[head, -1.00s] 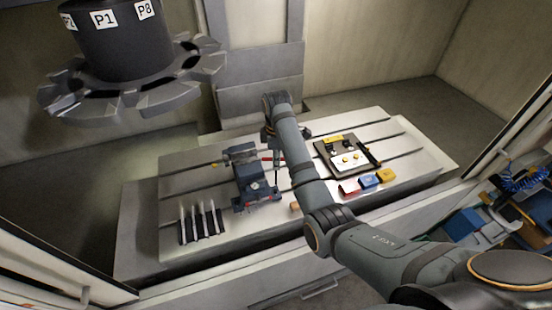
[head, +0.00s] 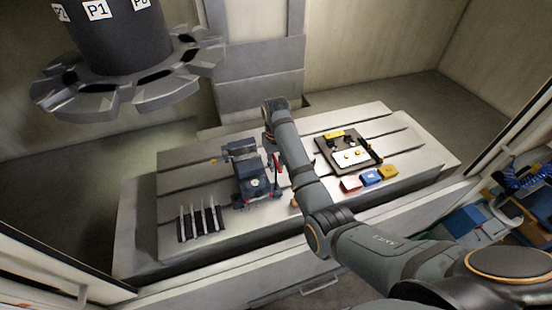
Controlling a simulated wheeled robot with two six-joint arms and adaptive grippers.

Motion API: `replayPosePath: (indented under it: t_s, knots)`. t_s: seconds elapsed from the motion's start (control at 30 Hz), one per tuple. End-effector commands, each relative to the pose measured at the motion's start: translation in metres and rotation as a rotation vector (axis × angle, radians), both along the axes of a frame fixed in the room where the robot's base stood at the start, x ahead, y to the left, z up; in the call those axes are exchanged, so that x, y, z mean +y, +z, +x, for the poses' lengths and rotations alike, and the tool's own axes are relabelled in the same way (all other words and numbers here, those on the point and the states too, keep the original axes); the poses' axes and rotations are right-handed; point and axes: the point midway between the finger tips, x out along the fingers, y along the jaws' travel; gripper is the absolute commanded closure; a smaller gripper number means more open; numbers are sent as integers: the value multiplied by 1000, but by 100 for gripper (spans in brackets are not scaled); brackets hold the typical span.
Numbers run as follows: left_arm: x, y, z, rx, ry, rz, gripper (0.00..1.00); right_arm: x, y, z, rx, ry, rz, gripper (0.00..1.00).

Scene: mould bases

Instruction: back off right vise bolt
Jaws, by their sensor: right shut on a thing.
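A dark blue-grey vise (head: 251,181) stands on the slotted machine table, left of my right arm. My right gripper (head: 272,142) is over the table, just right of the vise's back part, and is mostly hidden behind its own wrist. It is shut on a slim tool with a red part (head: 277,162), which hangs down close to the vise's right side. The bolt itself is too small and too hidden to make out, so I cannot tell whether the tool touches it. My left gripper is out of view.
A dark plate with yellow and white parts (head: 350,152) lies right of the arm. Red, blue (head: 371,177) and yellow blocks sit in front of it. A tool carousel (head: 125,75) hangs at the upper left.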

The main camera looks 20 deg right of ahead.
Motion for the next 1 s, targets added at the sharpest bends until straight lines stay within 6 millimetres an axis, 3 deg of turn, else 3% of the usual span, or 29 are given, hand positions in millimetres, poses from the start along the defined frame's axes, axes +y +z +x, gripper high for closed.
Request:
replayPosePath:
  t_s: [0.17, 1.0]
  knots:
    - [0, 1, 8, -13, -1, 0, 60, 0, -6, 0, 0, 1, 0, 100]
    - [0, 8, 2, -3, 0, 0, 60, 0, -6, -1, 0, 2, 0, 100]
